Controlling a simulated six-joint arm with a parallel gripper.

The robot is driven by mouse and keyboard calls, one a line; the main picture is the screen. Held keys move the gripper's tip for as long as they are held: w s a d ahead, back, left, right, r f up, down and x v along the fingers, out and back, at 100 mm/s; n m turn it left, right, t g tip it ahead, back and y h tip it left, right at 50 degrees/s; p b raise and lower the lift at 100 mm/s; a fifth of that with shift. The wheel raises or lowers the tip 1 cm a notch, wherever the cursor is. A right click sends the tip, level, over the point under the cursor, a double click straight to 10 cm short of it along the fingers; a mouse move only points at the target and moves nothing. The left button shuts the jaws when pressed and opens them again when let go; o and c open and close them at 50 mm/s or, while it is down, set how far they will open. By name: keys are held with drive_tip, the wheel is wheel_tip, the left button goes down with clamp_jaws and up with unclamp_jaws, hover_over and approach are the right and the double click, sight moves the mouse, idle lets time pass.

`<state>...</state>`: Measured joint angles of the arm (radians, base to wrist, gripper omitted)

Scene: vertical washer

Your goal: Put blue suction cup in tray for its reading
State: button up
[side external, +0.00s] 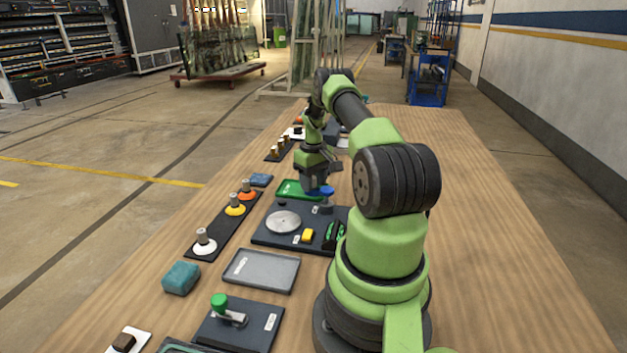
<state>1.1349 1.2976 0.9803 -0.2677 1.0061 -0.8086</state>
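My gripper (316,183) points down at the middle of the table. The blue suction cup (322,191) is right under it, its wide blue rim showing and its stem hidden by the gripper. My gripper appears shut on the cup, which looks held above the near right part of the green tray (289,187) and the far edge of the dark plate; its exact height cannot be told. A grey tray (258,285), empty apart from a small white label, lies nearer the camera.
The dark plate (270,239) carries a round metal disc (284,222) and a yellow block (308,235). A black rack (222,225) holds orange, yellow and white cups, with a gap before the white one. A teal sponge (181,278) and a green-knobbed fixture (222,305) are nearer.

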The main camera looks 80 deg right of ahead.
wheel_tip(320, 180, up, 13)
drive_tip(key=w+a+r+n+t+h, duration=0.1)
drive_tip(key=w+a+r, duration=0.4)
drive_tip(key=a+r, duration=0.3)
drive_tip(key=w+a+r+t, duration=0.2)
drive_tip(key=w+a+r, duration=0.3)
drive_tip(key=a, duration=0.5)
drive_tip(key=s+a+r+t, duration=0.15)
drive_tip(key=a+r, duration=0.25)
drive_tip(key=a, duration=0.5)
drive_tip(key=s+a+n+t+y, duration=0.1)
drive_tip(key=s+a+t+y, duration=0.1)
drive_tip(key=s+a, duration=1)
drive_tip(key=shift+a+f+n+t+y, duration=0.3)
drive_tip(key=shift+a+n+t+y, duration=0.15)
drive_tip(key=shift+a, duration=0.7)
